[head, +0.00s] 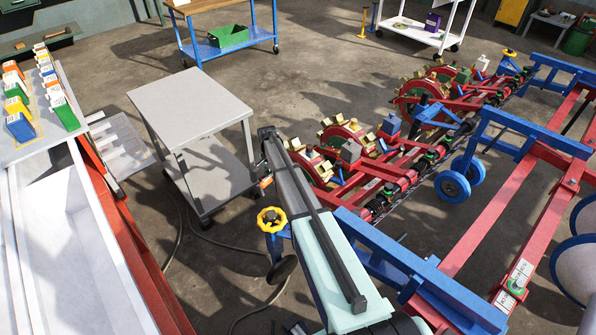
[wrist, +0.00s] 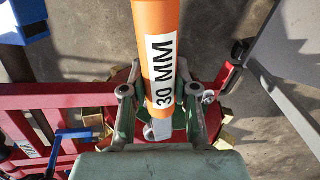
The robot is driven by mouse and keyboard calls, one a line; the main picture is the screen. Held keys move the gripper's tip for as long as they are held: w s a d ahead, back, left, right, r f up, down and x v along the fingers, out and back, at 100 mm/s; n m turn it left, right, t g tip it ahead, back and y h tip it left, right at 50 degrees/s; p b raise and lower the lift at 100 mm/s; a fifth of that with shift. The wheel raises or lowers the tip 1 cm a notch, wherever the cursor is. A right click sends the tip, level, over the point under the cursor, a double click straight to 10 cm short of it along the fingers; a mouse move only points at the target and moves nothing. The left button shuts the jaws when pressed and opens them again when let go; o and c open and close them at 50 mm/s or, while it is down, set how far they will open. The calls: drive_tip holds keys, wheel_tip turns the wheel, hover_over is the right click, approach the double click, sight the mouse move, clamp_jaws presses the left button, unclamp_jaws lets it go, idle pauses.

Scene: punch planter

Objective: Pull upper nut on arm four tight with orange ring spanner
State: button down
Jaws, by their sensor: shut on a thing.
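An orange spanner handle (wrist: 155,30) with a white "30 MM" label runs down the middle of the wrist view. My gripper (wrist: 160,95) is shut on it, one finger on each side. The spanner's working end is mostly hidden behind the gripper, so I cannot tell whether it is on a nut. A red planter wheel (wrist: 118,85) with brass-coloured cups lies below the gripper. In the head view, the planter arms with red wheels (head: 345,135) stand right of my arm. I cannot make out the upper nut or tell which is arm four.
A grey trolley (head: 190,105) stands left of my arm, and a grey surface (wrist: 290,75) fills the wrist view's right. Red frame bars (wrist: 50,95) and a blue handle (wrist: 75,134) lie close on the left. A yellow handwheel (head: 271,219) stands beside my arm.

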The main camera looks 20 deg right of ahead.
drive_tip(key=shift+s+d+r, duration=0.15)
drive_tip(key=shift+s, duration=0.05)
idle(0.4)
drive_tip(key=shift+w+r+p, duration=0.25)
drive_tip(key=shift+r+p, duration=0.15)
drive_tip(key=shift+r, duration=0.3)
drive_tip(key=shift+w+r+p, duration=0.25)
drive_tip(key=shift+r+p, duration=0.15)
drive_tip(key=shift+r, duration=0.35)
drive_tip(key=r+p, duration=0.1)
drive_tip(key=w+r, duration=0.1)
drive_tip(key=r, duration=0.1)
drive_tip(key=w+a+r+p, duration=0.1)
drive_tip(key=r, duration=0.1)
drive_tip(key=shift+r+p, duration=0.2)
drive_tip(key=shift+p, duration=0.1)
drive_tip(key=shift+n, duration=0.3)
